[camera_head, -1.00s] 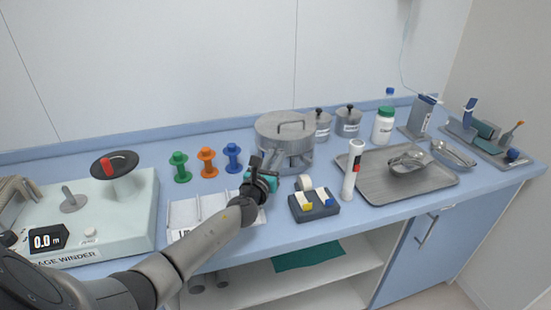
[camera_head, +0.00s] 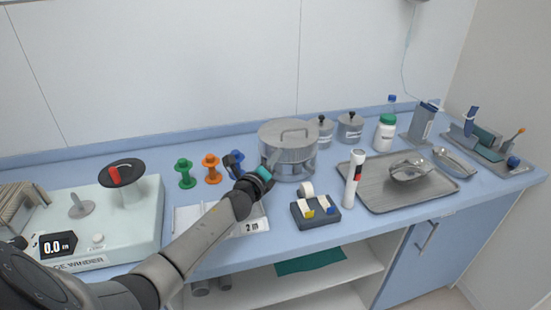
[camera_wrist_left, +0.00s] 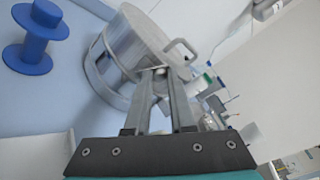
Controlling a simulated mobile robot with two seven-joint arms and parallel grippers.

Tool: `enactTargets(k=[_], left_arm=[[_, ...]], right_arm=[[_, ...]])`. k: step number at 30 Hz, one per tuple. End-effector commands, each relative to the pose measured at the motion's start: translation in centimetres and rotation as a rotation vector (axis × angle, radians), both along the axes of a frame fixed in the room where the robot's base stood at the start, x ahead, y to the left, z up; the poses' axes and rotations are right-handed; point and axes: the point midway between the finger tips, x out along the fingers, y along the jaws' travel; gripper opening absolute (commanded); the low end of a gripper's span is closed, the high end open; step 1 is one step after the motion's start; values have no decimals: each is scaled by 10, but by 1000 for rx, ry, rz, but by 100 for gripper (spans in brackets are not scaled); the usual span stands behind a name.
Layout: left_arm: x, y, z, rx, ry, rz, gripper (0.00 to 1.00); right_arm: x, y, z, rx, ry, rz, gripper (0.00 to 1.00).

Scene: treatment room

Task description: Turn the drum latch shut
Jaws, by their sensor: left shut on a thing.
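The metal drum (camera_head: 297,155) with a handled lid stands at the middle of the counter. It also shows in the left wrist view (camera_wrist_left: 124,45), tilted by the camera's angle. My left gripper (camera_head: 272,163) is at the drum's front left side. In the left wrist view its two fingers (camera_wrist_left: 161,80) reach the drum's side and are shut on a small pale part between the tips, which looks like the drum latch (camera_wrist_left: 160,83). The fingers hide most of the latch, so its exact angle cannot be told. My right gripper is not in view.
Green, orange and blue spools (camera_head: 212,170) stand left of the drum. A bandage winder (camera_head: 120,225) is at the far left. A tape holder (camera_head: 316,213), a white torch-like cylinder (camera_head: 353,180) and a metal tray (camera_head: 375,200) lie to the right.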

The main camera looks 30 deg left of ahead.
Motion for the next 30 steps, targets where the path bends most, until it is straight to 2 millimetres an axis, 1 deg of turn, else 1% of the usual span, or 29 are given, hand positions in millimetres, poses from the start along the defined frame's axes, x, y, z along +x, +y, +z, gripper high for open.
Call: enactTargets(k=[9, 15, 21, 30], left_arm=[[-1, 8, 4, -276, -41, 0, 0], [-2, 12, 4, -403, -59, 1, 0], [-2, 15, 4, -481, -71, 0, 0], [-3, 16, 4, -524, -77, 1, 0]], right_arm=[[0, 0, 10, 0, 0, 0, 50], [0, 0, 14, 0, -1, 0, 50], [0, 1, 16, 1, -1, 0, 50], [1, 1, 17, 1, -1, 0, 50]])
